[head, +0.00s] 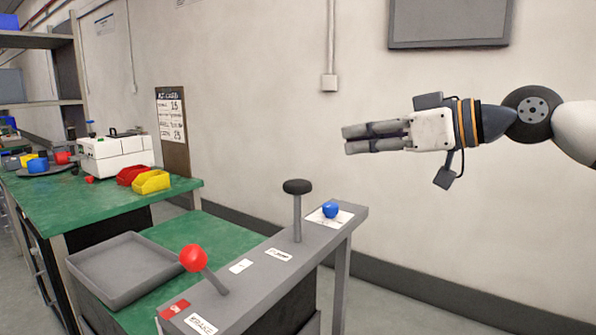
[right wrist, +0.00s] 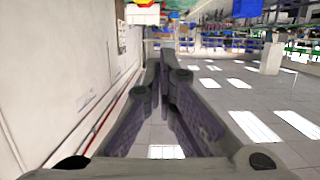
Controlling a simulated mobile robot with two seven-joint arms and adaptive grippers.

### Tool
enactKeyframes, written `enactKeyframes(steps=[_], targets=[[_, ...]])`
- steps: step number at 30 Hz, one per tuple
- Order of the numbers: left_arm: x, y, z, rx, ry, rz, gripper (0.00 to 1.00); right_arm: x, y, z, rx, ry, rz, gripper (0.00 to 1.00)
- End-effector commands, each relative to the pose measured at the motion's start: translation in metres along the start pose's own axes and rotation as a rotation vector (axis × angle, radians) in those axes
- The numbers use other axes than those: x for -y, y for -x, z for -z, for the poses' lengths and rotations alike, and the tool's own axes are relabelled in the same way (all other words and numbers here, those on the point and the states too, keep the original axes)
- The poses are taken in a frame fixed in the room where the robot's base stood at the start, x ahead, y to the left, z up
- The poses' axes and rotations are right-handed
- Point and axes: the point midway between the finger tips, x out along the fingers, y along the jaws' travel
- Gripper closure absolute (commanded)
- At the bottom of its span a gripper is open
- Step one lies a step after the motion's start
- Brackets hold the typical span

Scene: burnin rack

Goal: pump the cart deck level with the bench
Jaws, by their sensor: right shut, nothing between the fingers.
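The cart's green deck (head: 212,236) sits visibly lower than the green bench top (head: 75,208) behind it to the left. A grey control panel (head: 255,276) runs along the cart's near side. On it stand a red-knobbed lever (head: 193,258) tilted to the left beside a label reading BRAKE, an upright lever with a black knob (head: 297,187), and a blue knob (head: 330,210). My right gripper (head: 345,138) is shut and empty, above and to the right of the panel, apart from every control. Its closed fingers (right wrist: 162,62) fill the middle of the right wrist view. My left gripper is not in view.
A grey tray (head: 128,292) lies on the cart deck. The bench bears a white machine (head: 115,155), a yellow bin (head: 151,181) and a red bin (head: 131,174). A wall with a grey panel (head: 448,22) stands behind my right arm. Floor to the cart's right is clear.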

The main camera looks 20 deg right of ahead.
Motion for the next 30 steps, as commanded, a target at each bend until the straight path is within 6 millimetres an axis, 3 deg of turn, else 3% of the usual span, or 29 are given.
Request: enactKeyframes(steps=[10,24,30], targets=[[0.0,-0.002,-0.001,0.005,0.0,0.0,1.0,0.0,-0.005,-0.001,0.002,0.001,0.0,1.0],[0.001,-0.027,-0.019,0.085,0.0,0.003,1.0,0.0,-0.103,-0.005,0.008,-0.003,0.002,1.0],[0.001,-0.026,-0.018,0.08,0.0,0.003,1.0,0.0,-0.107,-0.029,0.002,0.0,0.0,1.0]])
